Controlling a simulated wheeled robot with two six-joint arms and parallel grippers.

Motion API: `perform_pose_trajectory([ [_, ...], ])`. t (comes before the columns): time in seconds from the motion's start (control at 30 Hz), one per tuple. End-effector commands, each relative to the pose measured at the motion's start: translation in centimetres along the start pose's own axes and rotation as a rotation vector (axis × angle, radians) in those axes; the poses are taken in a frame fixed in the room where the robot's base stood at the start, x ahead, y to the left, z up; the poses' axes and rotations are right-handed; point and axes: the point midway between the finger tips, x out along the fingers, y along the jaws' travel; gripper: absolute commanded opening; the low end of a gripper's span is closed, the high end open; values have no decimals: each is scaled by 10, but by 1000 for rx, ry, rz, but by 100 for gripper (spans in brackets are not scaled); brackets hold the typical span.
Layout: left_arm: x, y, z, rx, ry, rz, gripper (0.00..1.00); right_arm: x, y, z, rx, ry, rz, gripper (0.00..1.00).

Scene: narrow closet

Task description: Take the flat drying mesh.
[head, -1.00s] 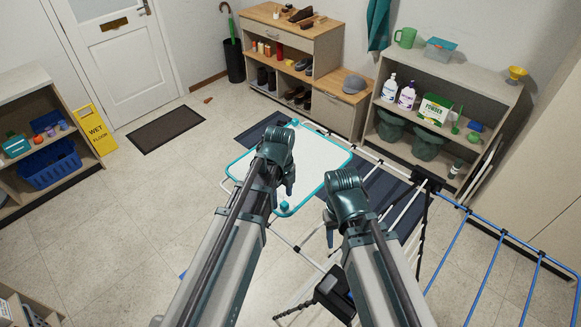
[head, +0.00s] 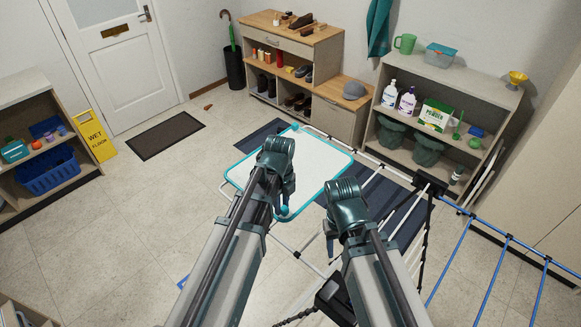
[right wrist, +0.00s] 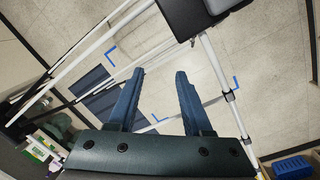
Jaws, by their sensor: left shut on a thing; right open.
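The flat drying mesh (head: 318,165) is a pale panel with a teal rim. In the head view it lies about level over the far part of a folding drying rack (head: 402,208). My left gripper (head: 285,204) is shut on its near edge, close to a teal corner piece; the fingertips are partly hidden by my wrist. My right gripper (head: 328,243) is to the right of the mesh's near end, apart from it, above the rack's white bars. In the right wrist view it (right wrist: 157,75) is open, with nothing between its fingers.
The rack's blue-barred wing (head: 470,262) extends right, and a black joint (head: 430,184) stands up near my right arm. Behind are a shoe cabinet (head: 335,115) and a shelf with cleaning goods (head: 455,85).

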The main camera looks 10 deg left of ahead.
Motion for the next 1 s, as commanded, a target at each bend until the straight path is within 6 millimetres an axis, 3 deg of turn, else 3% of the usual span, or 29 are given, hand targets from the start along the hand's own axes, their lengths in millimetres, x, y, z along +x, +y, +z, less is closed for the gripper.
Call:
perform_pose_trajectory([
  [0.47, -10, 0, 0, 0, 0, -1, 0, -10, 1, 1, 2, 0, 0, 50],
  [1.0, -87, 0, 0, 0, 0, -1, 0, -86, 8, 5, 9, -1, -2, 50],
])
